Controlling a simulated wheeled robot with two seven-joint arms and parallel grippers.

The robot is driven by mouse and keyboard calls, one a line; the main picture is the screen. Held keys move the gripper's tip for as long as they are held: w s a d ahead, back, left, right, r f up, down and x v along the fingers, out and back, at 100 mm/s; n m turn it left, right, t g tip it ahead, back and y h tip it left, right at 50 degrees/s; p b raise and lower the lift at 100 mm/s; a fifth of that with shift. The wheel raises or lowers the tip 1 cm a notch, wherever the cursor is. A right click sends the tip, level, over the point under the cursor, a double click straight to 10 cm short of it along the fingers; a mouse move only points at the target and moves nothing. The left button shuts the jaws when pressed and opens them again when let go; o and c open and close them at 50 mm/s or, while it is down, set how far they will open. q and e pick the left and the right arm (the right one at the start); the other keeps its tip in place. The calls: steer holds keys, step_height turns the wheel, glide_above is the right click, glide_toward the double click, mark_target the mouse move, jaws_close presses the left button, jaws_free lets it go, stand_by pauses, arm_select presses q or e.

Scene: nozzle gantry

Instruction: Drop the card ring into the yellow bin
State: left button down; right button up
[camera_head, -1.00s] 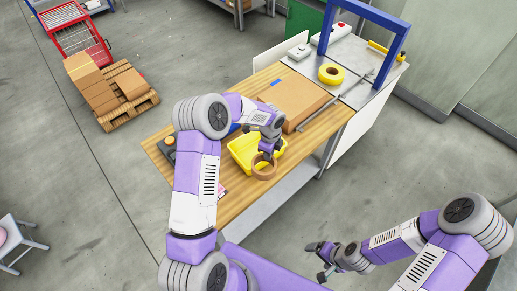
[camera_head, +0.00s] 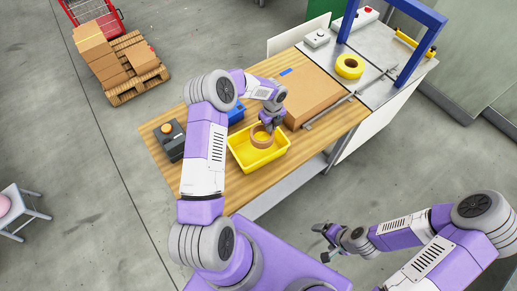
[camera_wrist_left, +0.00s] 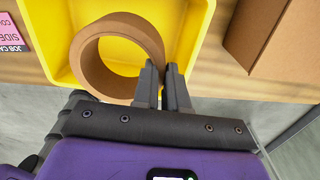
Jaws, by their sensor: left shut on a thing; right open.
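The card ring (camera_head: 262,141), a brown cardboard band, is over the inside of the yellow bin (camera_head: 240,168) in the head view. My left gripper (camera_head: 268,126) is shut on the ring's wall. In the left wrist view, the ring (camera_wrist_left: 86,72) lies within the bin's outline, with the yellow bin (camera_wrist_left: 45,40) around and behind it. The left gripper's fingers (camera_wrist_left: 162,85) pinch the ring's right side there. I cannot tell whether the ring touches the bin floor. My right gripper (camera_head: 322,242) is open and empty, off the table at lower right.
A flat cardboard box (camera_head: 305,92) lies right of the bin, beside a metal rod (camera_head: 330,110). A yellow tape roll (camera_head: 350,66) sits near the blue gantry (camera_head: 432,35). A dark button box (camera_head: 172,142) and a blue container (camera_head: 236,114) are left of and behind the bin.

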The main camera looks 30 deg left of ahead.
arm_select(q)
steer(key=shift+s+f+b, duration=0.15)
steer(key=shift+f+b, duration=0.2)
steer(key=shift+f, duration=0.7)
steer(key=c, duration=1.1)
jaws_free()
step_height(320, 180, up, 8)
steer(key=shift+f+b, duration=0.2)
steer(key=shift+b, duration=0.1)
